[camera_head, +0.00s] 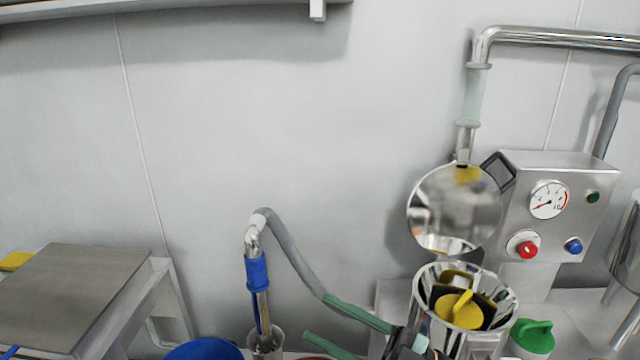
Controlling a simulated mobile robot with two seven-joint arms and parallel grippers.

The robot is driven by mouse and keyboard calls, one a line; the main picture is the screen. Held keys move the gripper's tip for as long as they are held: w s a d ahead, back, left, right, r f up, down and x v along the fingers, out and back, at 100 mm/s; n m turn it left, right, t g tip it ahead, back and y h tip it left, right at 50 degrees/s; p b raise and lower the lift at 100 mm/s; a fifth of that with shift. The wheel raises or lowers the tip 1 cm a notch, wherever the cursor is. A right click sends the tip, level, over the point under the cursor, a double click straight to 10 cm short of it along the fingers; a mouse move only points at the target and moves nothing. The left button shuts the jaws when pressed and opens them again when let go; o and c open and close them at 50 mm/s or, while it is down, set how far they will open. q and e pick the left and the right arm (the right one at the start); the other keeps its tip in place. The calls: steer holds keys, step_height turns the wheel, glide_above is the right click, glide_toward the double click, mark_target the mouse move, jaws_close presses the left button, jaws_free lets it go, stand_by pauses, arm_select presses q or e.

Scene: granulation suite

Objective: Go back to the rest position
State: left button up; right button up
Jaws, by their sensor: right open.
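My right gripper (316,316) is at the bottom centre, with two green fingers pointing left. They are spread apart, and nothing shows between their tips. The upper finger lies across the view close to the lower end of a grey hose (292,250); I cannot tell whether they touch. The hose runs up to a metal wand with a blue grip (257,273), which stands upright in a holder (265,343) left of the gripper. My left gripper is not in view.
Right of the gripper stands a steel bowl (428,308) with a yellow-knobbed impeller (458,307), below a raised round lid (455,208). A control box (515,210) is behind. A green knob (533,336), blue object (203,350) and steel stand (70,290) also show.

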steer(key=w+d+f+m+t+h, duration=0.1)
steer(key=d+f+m+t+h, duration=0.4)
steer(key=f+m+h, duration=0.3)
steer(key=w+d+f+m+t+h, duration=0.1)
steer(key=d+f+m+t+h, duration=0.4)
steer(key=f+m, duration=0.45)
steer(key=s+d+f+m+g+h, duration=0.1)
steer(key=s+d+f+g+h, duration=0.1)
steer(key=s+f, duration=0.5)
steer(key=s+d+f+m+g+h, duration=0.1)
steer(key=s+d+f+g+h, duration=0.2)
steer(key=s+f, duration=0.5)
step_height(320, 180, down, 4)
steer(key=g+h, duration=0.1)
steer(key=g, duration=0.1)
steer(key=shift+s+f+g+p, duration=0.15)
steer(key=shift+f+g+p, duration=0.15)
steer(key=shift+g, duration=0.1)
steer(key=shift+m, duration=0.25)
